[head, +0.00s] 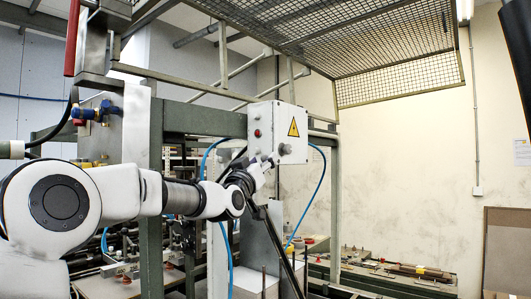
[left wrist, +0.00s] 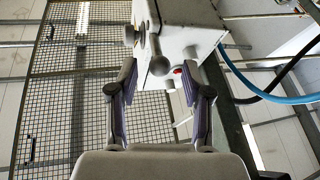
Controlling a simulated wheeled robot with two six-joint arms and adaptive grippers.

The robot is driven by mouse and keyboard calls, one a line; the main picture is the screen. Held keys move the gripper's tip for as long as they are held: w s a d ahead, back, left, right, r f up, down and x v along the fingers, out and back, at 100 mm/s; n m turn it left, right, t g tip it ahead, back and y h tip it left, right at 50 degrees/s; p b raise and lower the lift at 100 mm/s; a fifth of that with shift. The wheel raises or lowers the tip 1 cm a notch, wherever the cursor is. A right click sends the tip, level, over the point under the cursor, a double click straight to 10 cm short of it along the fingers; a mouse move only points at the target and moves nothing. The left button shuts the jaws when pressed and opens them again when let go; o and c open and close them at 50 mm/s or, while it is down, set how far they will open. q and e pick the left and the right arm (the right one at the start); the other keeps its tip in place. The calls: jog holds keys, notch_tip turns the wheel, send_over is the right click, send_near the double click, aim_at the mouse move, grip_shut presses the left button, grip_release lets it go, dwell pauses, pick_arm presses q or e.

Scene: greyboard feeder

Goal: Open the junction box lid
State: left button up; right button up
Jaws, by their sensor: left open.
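The junction box (head: 264,122) is a white box with a yellow warning triangle on its front, mounted on the green frame. Its lid looks closed in the head view. My left gripper (head: 266,164) is at the box's lower edge. A red button (left wrist: 178,71) shows beside the right finger. My right gripper is not in view.
Green frame posts (head: 155,200) and blue hoses (head: 321,185) stand close around the box. A mesh guard (head: 370,45) hangs above. A low machine bed (head: 390,272) lies at the lower right.

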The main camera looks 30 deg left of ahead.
pick_arm(q)
jog(key=p+x, duration=0.1)
jog(key=x, duration=0.1)
jog(key=shift+w+r, duration=0.15)
jog(key=shift+w, duration=0.25)
jog(key=shift+s+a, duration=0.1)
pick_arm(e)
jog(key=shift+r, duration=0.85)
pick_arm(q)
jog(key=shift+s, duration=0.1)
grip_shut()
